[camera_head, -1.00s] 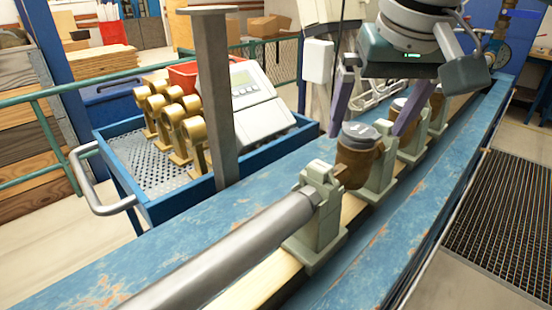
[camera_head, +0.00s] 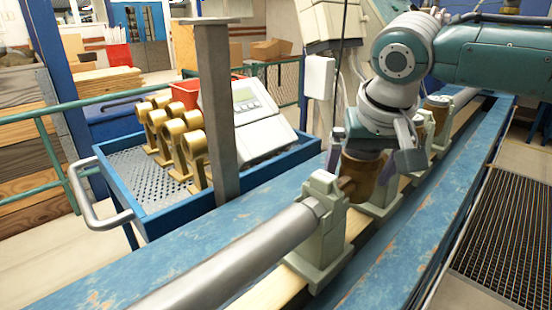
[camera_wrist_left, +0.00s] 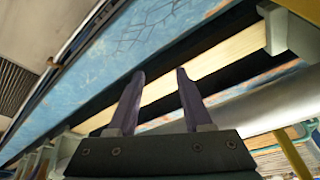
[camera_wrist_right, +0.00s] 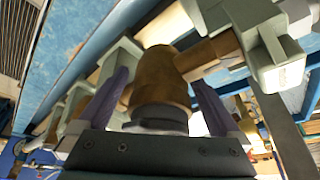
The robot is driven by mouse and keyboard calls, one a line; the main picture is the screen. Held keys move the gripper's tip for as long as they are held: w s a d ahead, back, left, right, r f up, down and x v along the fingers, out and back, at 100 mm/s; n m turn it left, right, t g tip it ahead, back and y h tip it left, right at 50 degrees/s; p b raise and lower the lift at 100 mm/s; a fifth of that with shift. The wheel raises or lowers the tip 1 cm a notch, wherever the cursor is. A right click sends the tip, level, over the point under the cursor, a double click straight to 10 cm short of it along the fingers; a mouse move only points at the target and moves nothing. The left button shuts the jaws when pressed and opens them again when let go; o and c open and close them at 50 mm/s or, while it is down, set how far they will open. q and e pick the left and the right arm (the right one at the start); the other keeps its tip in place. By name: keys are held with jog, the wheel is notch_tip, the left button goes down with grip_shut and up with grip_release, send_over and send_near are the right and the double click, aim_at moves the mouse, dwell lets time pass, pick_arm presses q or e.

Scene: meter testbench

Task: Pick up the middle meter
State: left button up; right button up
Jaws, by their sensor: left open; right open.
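Bronze meters with grey caps stand in a row between pale green clamps on the bench. The nearest meter (camera_head: 362,174) stands upright, with my right gripper (camera_head: 368,160) lowered over it. In the right wrist view the nearest meter (camera_wrist_right: 160,85) is between the spread fingers of the right gripper (camera_wrist_right: 160,78); the fingers look apart from its body.
A grey pipe (camera_head: 235,262) runs to the nearest clamp (camera_head: 322,225). A blue trolley (camera_head: 165,222) holds several gold-coloured fittings (camera_head: 175,135) and a white console (camera_head: 250,110) left of the bench. A grey post (camera_head: 212,110) rises in front of the trolley. A floor grating (camera_head: 505,230) lies to the right.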

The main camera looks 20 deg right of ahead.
grip_shut()
dwell(0.8)
jog(key=shift+r, duration=0.15)
